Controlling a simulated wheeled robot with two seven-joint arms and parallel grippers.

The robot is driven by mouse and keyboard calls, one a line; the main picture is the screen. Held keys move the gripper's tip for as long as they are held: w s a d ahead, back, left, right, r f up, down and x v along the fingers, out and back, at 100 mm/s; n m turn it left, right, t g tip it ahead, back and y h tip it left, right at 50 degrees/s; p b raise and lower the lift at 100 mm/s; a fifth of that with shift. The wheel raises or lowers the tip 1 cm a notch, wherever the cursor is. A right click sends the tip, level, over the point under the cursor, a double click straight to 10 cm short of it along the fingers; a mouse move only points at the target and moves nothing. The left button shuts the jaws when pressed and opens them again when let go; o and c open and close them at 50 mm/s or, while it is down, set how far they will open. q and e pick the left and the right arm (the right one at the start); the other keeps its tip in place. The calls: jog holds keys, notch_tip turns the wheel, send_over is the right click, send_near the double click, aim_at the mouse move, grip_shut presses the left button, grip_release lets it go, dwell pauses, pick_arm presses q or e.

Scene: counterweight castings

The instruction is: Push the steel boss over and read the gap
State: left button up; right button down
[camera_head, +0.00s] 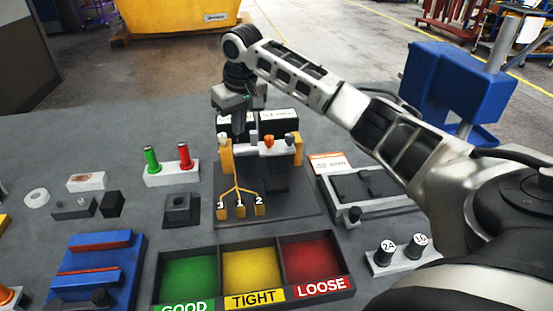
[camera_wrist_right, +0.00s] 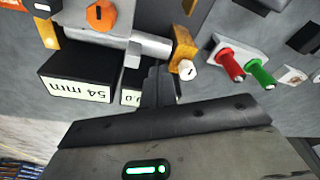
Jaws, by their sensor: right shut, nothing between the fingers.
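The gauge fixture (camera_head: 262,195) stands mid-table, with a grey body between yellow posts (camera_head: 297,150) and tags 3, 1 and 2 in front. In the right wrist view the steel boss (camera_wrist_right: 152,47) is a short bright cylinder. Its end is at or very near a yellow post (camera_wrist_right: 184,52); I cannot tell whether a gap is left. An orange knob (camera_wrist_right: 101,15) sits beside it. My right gripper (camera_head: 240,133) is shut and empty, pointing down behind the fixture's left side. Its fingertips (camera_wrist_right: 156,72) are close to the boss; contact is unclear. My left gripper is out of view.
Black blocks, one labelled 54 mm (camera_wrist_right: 75,83), stand behind the fixture. Red and green plug gauges (camera_head: 170,172) are left. A GOOD, TIGHT, LOOSE tray (camera_head: 235,240) lies in front. A grey tray (camera_head: 393,200) and small gauges (camera_head: 400,256) are right.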

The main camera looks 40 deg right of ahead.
jog(key=shift+f, duration=0.1)
dwell(0.5)
jog(key=shift+f, duration=1.65)
jog(key=shift+s+d, duration=0.1)
jog(key=shift+d, duration=0.1)
jog(key=shift+s+d, duration=0.1)
jog(key=shift+d, duration=0.1)
jog(key=shift+s+d+f, duration=0.1)
jog(key=shift+s+d, duration=0.05)
jog(key=shift+d, duration=0.05)
dwell(0.7)
notch_tip(320, 180, up, 7)
jog(key=shift+a, duration=0.15)
dwell(0.8)
